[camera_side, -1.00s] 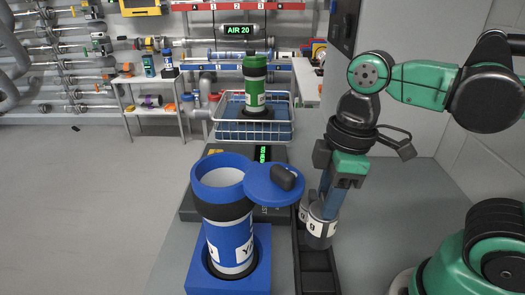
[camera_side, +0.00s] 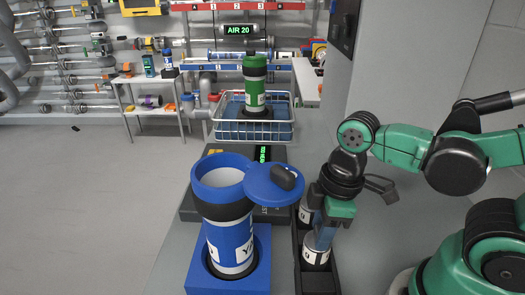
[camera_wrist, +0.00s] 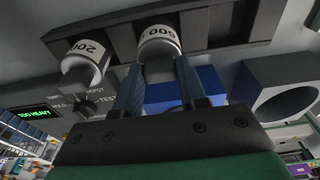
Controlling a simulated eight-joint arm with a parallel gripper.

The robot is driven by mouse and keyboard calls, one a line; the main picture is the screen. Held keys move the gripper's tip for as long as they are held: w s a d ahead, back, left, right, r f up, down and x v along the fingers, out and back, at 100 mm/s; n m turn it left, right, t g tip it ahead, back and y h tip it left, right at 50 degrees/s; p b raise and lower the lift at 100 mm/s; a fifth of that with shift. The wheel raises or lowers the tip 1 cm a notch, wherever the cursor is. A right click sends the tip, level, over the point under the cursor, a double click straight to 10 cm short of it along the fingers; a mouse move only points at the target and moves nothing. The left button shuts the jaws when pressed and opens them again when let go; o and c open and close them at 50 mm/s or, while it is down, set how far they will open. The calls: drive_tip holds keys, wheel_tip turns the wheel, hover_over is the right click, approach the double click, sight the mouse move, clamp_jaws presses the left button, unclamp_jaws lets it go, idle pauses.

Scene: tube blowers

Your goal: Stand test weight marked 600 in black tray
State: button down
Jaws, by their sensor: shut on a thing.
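My gripper (camera_side: 318,243) is shut on a silvery test weight (camera_side: 316,252) with a white label band. In the wrist view the held weight (camera_wrist: 158,45) sits between my fingers, and its label appears to read 600. It is roughly upright in or just over a compartment of the long black tray (camera_side: 318,283); I cannot tell if it touches the floor. The tray also shows across the top of the wrist view (camera_wrist: 215,27). A second weight (camera_side: 306,213), marked 200 in the wrist view (camera_wrist: 86,62), stands just behind, partly hidden by my gripper.
A blue canister (camera_side: 228,235) in a blue base stands left of the tray. Its blue lid (camera_side: 273,186) with a black knob juts close to the tray. A white wire basket (camera_side: 252,130) with a green canister (camera_side: 254,80) is behind. Grey bench is free right of the tray.

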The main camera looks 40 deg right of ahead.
drive_tip(key=shift+f, duration=0.15)
drive_tip(key=shift+c, duration=2.4)
unclamp_jaws()
wheel_tip(320, 180, up, 12)
drive_tip(key=d, duration=0.1)
drive_tip(key=w+d+f+m+t, duration=0.1)
drive_tip(key=w+f+m+t, duration=0.1)
drive_tip(key=m, duration=0.1)
drive_tip(key=w+d+f+m+t, duration=0.1)
drive_tip(key=w+f+m+t, duration=0.1)
drive_tip(key=m, duration=0.1)
drive_tip(key=w+d+f+m+t+h, duration=0.1)
drive_tip(key=w+f+m+t, duration=0.1)
drive_tip(key=w+m, duration=0.1)
drive_tip(key=shift+d, duration=0.25)
